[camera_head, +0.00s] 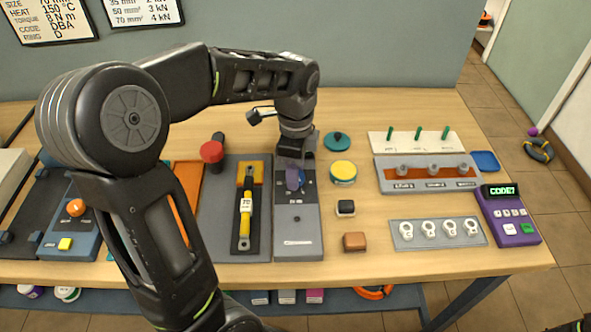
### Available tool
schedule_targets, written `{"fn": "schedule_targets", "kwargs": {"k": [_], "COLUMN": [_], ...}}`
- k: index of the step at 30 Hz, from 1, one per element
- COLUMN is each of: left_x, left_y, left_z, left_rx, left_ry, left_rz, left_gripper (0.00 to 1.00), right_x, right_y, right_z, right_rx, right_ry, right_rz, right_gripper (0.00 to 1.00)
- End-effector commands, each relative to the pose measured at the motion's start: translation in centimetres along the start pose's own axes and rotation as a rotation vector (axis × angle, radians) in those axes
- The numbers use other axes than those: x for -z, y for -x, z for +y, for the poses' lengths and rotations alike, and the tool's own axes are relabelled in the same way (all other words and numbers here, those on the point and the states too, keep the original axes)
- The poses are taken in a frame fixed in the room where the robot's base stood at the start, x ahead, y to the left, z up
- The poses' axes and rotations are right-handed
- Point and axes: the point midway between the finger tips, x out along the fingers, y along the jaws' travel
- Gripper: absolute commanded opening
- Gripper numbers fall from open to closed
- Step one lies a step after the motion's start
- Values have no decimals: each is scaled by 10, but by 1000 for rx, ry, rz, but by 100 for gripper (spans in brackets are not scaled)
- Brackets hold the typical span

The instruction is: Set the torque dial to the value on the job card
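The job card (50,18) hangs on the wall at the upper left; its readable lines include heat 150 °C and torque 8 N m, and its top is cut off. My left gripper (293,168) points down right at the dial. Its fingers are small and overlap the knob, so I cannot tell whether they grip it. The dial's scale and pointer are too small and covered to read.
A tray with a yellow lug tool (245,209) lies just left of the panel. A red knob (212,152), a yellow-topped tin (343,172), a black block (345,208) and a brown block (355,241) stand nearby. A purple keypad (514,228) reading "CODE?" sits at the right.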

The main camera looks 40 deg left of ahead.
Motion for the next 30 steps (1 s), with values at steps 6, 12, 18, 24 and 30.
{"fn": "schedule_targets", "kwargs": {"k": [6, 12, 18, 24, 30], "left_x": [0, 0, 0, 0, 0], "left_y": [0, 0, 6, 32, 64], "left_z": [0, 0, -1, -1, -1], "left_rx": [1, 0, 2, 4, 3], "left_ry": [0, 1, 1, 0, 0], "left_rz": [0, 0, 0, 1, 1], "left_gripper": [56, 59, 59, 59, 59], "right_x": [0, 0, 0, 0, 0], "right_y": [0, 0, 0, -1, -1], "right_z": [0, 0, 0, 0, 0], "right_rx": [0, 0, 0, 0, 0], "right_ry": [0, 0, 0, 0, 0], "right_rz": [0, 0, 0, 0, 0], "right_gripper": [54, 54, 54, 54, 54]}}
